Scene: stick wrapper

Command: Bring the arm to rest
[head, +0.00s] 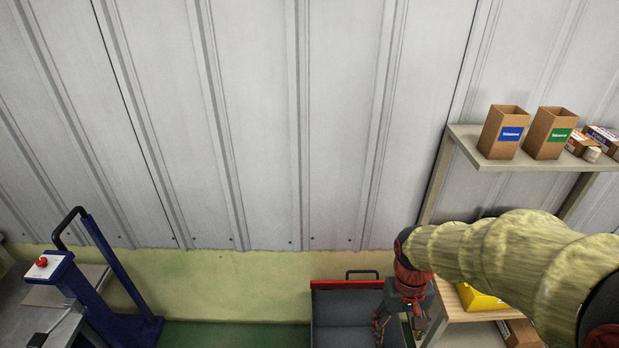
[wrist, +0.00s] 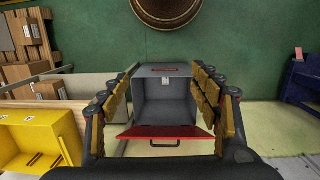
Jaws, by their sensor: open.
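My arm, in a ribbed yellowish sleeve, reaches in from the right of the head view, and my gripper (head: 414,318) hangs at its end, pointing down. In the wrist view my gripper (wrist: 163,76) has its fingers spread wide on both sides, with nothing held between them. A grey open-topped box with a red edge and a black handle (head: 345,316) stands just left of my gripper in the head view. In the wrist view this grey box (wrist: 165,112) shows between the fingers, farther off, and looks empty but for a small pale label.
A shelf (head: 520,160) at right carries two open cardboard boxes (head: 503,133) and smaller packs. Below, a yellow bin (head: 480,299) sits close to my arm. A blue-framed stand with a red button (head: 42,262) is at left. The wall above is bare.

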